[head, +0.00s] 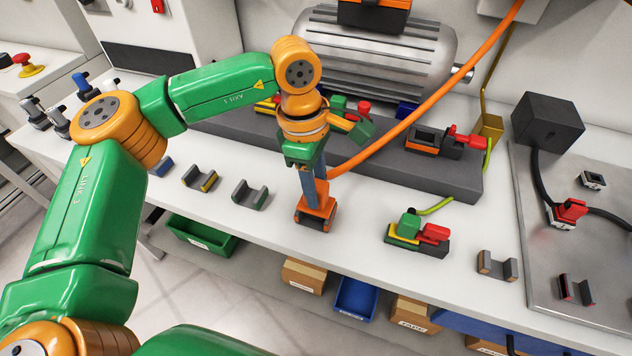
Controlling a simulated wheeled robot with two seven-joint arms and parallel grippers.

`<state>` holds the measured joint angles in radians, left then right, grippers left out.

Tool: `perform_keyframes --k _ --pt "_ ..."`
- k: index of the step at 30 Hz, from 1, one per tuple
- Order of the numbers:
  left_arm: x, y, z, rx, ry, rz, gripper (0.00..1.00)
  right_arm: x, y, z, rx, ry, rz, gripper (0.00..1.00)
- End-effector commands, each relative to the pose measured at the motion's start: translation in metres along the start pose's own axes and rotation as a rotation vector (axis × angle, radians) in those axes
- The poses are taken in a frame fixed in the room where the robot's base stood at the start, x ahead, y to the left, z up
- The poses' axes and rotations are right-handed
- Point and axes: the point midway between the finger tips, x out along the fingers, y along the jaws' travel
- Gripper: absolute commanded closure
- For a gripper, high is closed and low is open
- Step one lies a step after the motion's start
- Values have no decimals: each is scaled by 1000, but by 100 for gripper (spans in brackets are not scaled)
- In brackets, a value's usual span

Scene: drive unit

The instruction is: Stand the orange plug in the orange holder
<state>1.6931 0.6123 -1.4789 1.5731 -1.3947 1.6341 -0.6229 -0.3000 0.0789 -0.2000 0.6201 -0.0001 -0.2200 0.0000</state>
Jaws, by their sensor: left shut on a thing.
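The orange plug (320,204) is between the fingertips of my left gripper (314,196), which points down and is shut on it. The orange cable (405,120) rises from beside the fingers to the upper right. Directly under the plug is the orange holder (313,223), a dark block with orange marks on the white bench. The plug's lower end is at the holder's mouth. The fingers and the plug hide part of the holder, so I cannot tell how deep the plug sits. My right gripper is not in view.
Similar small holders (250,194) stand left along the bench's front edge. A green, yellow and red connector (418,234) stands right. Behind is a long dark block (400,168) with connectors, then a grey motor (375,60). Bins (355,298) sit below the bench.

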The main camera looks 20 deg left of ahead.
Motion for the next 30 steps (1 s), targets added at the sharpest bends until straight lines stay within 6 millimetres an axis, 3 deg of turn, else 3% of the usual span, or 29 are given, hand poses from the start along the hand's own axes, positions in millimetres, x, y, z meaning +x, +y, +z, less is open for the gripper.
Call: perform_keyframes --k 16,17,20,21,30 --pt "5 0 -1 0 0 1 100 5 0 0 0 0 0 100" --pt "5 0 -1 0 0 1 58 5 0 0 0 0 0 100" --pt "5 0 -1 0 0 1 31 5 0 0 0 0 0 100" --pt "5 0 -1 0 0 1 25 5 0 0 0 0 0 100" --pt "2 0 -1 0 1 1 25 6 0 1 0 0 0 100"
